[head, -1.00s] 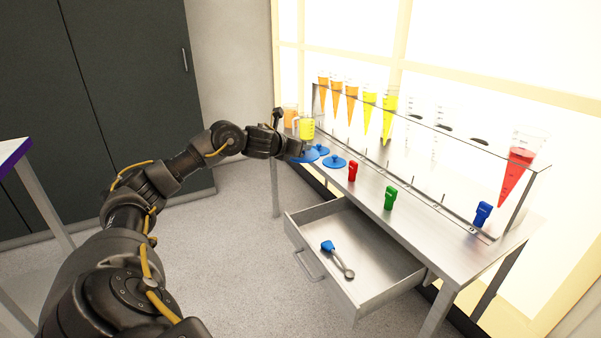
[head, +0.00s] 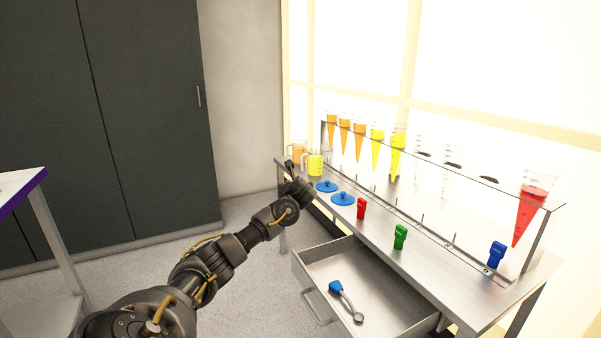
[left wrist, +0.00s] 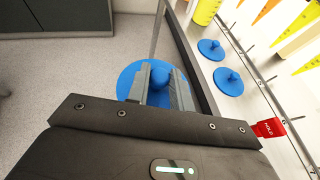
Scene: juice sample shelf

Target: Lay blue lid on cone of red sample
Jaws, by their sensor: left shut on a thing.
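My left gripper (head: 299,184) is at the far left end of the table, just left of two blue lids. In the left wrist view its fingers (left wrist: 160,84) are shut on the knob of a blue lid (left wrist: 129,78). This held lid is beyond the table edge, above the floor, and hidden in the head view. Two other blue lids lie on the table, one farther (head: 327,186) and one nearer (head: 343,198). The red sample cone (head: 529,212) hangs in the rack's right end, its top uncovered. My right gripper is not in view.
The clear rack (head: 470,185) also holds orange and yellow cones and empty ones. Red (head: 361,208), green (head: 400,237) and blue (head: 496,255) clips stand on the table. An open drawer (head: 318,276) with a blue-handled tool juts out in front. Jugs (head: 315,164) stand far left.

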